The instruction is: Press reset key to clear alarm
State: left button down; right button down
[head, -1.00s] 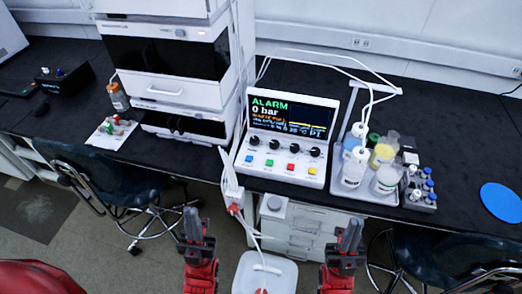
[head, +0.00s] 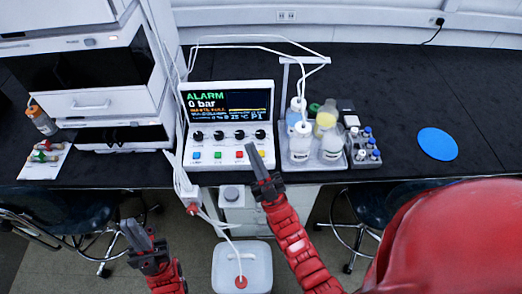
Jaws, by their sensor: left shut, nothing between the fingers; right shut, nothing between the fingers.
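The white control unit (head: 228,170) stands on the black bench. Its screen (head: 228,104) shows "ALARM" in green and "0 bar". Below a row of black knobs are a blue key (head: 196,155), a green key (head: 217,155), a red key (head: 239,155) and a yellow key (head: 262,153). The key labels are too small to read. My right gripper (head: 252,150) is shut and empty, its tips in front of the panel between the red and yellow keys. Contact cannot be told. My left gripper (head: 133,228) is shut and empty, low in front of the bench.
A tray of bottles (head: 300,163) and a vial rack (head: 363,150) stand right of the unit. The instrument stack (head: 95,105) is on the left. A white can (head: 243,268) with a tube is below. The bench around the blue disc (head: 437,144) is clear.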

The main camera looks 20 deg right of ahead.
jog(key=w+a+f+n+g+h+p, duration=0.3)
jog(key=w+f+g, duration=0.35)
jog(key=w, duration=0.35)
jog(key=w+a+f+n+g+h+p, duration=0.25)
jog(key=w+f+n+g, duration=0.2)
jog(key=w+f, duration=0.4)
jog(key=n+g+h+p, duration=0.2)
jog(key=g+h+p, duration=0.3)
jog(key=g+h, duration=0.5)
send_over(259, 150)
jog(key=s, duration=0.2)
jog(key=shift+s+a+r+t+h, duration=0.15)
jog(key=shift+a+r+t+h, duration=0.1)
jog(key=shift+t+h, duration=0.2)
jog(key=shift+f+b, duration=0.15)
jog(key=shift+b, duration=0.2)
jog(key=shift+f+b, duration=2.85)
jog(key=shift+f, duration=1.45)
jog(key=shift+f, duration=0.4)
